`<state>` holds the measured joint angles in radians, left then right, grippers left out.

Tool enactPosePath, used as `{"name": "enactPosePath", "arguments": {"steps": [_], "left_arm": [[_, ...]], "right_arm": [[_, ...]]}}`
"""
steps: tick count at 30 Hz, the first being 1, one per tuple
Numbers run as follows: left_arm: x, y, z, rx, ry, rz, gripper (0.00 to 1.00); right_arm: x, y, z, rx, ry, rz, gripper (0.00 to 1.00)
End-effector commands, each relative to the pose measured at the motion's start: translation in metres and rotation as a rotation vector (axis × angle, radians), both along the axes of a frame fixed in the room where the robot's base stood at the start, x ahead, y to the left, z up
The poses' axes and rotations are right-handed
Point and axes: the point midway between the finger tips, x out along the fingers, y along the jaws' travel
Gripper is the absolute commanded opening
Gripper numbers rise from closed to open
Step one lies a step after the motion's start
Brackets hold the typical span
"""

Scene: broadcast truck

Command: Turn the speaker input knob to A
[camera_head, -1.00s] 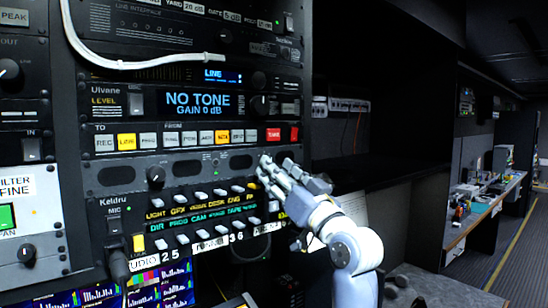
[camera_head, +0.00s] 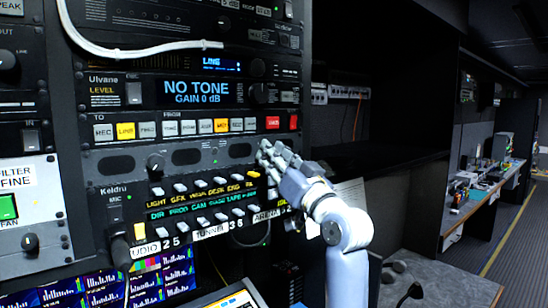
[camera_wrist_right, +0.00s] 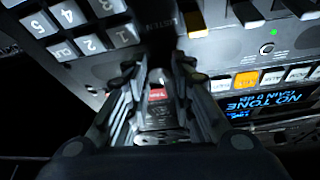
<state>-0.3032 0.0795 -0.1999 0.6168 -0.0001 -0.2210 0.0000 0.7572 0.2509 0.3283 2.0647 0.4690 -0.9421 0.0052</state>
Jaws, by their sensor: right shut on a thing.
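My right gripper (camera_head: 267,152) is at the right end of the dark panel with oval openings (camera_head: 187,157), just below the red button. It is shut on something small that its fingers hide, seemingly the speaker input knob. The knob's pointer and any letters around it cannot be read. In the right wrist view the fingers (camera_wrist_right: 163,88) point at the panel, with a red button (camera_wrist_right: 158,93) showing between them. My left gripper is in neither view.
Another black knob (camera_head: 155,162) sits further left on the panel. Rows of small switches (camera_head: 205,188) lie just below my fingers. A numbered keypad (camera_wrist_right: 93,32) shows in the right wrist view. A white cable (camera_head: 140,50) hangs across the upper units. Dark open space lies right of the rack.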

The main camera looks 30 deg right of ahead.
Motion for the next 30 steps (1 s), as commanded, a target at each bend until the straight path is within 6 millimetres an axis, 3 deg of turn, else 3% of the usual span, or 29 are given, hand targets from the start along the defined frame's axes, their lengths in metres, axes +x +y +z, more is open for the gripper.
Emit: {"name": "enactPosePath", "arguments": {"steps": [6, 18, 30], "left_arm": [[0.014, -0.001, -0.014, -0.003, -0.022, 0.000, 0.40], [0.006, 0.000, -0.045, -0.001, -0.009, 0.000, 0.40], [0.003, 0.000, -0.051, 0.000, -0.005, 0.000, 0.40]], "right_arm": [[0.000, -0.002, -0.004, -0.095, -0.006, -0.004, 0.00], [0.000, -0.005, -0.004, -0.422, -0.029, -0.005, 0.00], [0.000, -0.006, 0.000, -0.689, -0.050, -0.002, 0.00]]}}
